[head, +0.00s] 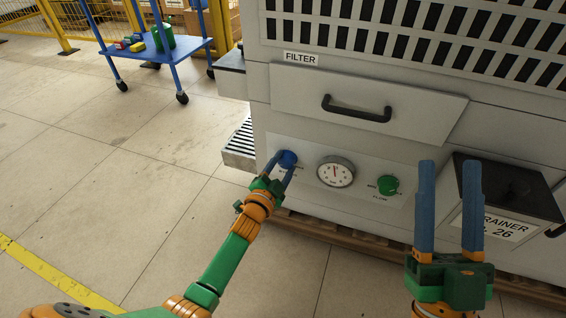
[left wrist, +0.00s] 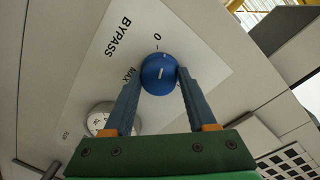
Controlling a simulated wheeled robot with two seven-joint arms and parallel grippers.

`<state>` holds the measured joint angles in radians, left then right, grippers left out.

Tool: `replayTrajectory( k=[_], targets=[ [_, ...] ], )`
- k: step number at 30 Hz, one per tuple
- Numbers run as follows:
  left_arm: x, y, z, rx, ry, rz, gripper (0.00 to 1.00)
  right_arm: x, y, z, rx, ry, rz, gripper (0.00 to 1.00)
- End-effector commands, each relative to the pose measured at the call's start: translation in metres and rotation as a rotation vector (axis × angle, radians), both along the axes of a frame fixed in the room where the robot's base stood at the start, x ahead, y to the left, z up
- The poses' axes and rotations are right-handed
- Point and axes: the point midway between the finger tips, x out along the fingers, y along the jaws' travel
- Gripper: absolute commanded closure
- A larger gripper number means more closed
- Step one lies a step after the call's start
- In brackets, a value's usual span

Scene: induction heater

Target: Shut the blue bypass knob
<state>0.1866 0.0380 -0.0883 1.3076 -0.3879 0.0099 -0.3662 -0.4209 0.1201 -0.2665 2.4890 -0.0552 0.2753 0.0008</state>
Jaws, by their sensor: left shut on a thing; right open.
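The blue bypass knob (head: 288,158) is on the lower left of the machine's front panel, left of a round gauge. In the left wrist view the knob (left wrist: 158,72) carries a short white line, pointing roughly towards the printed 0. The panel beside it reads BYPASS, with 0 and MAX marks. My left gripper (head: 281,165) is shut on the knob, one finger on each side. In the left wrist view its fingers (left wrist: 160,84) touch the knob's sides. My right gripper (head: 447,165) is open and empty, in front of the machine's right part.
A round gauge (head: 336,172) and a green flow knob (head: 388,185) sit right of the blue knob. A filter drawer with a black handle (head: 357,109) is above. A black-lidded strainer box (head: 508,187) stands at right. Open floor (head: 130,150) lies left.

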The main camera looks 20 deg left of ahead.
Motion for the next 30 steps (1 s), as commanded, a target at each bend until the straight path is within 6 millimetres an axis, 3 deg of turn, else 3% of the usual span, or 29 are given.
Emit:
replayTrajectory(
  k=[6,15,30],
  targets=[
    [0.002,0.0,0.005,-0.159,-0.003,-0.001,0.99,0.023,0.001,-0.025,-0.042,0.177,-0.018,0.5],
    [0.002,0.0,0.005,-0.304,-0.001,-0.002,0.99,0.037,0.0,-0.049,-0.075,0.316,-0.03,0.5],
    [0.002,0.0,0.004,-0.357,0.0,-0.004,0.99,0.041,0.0,-0.059,-0.087,0.367,-0.034,0.5]
  ],
)
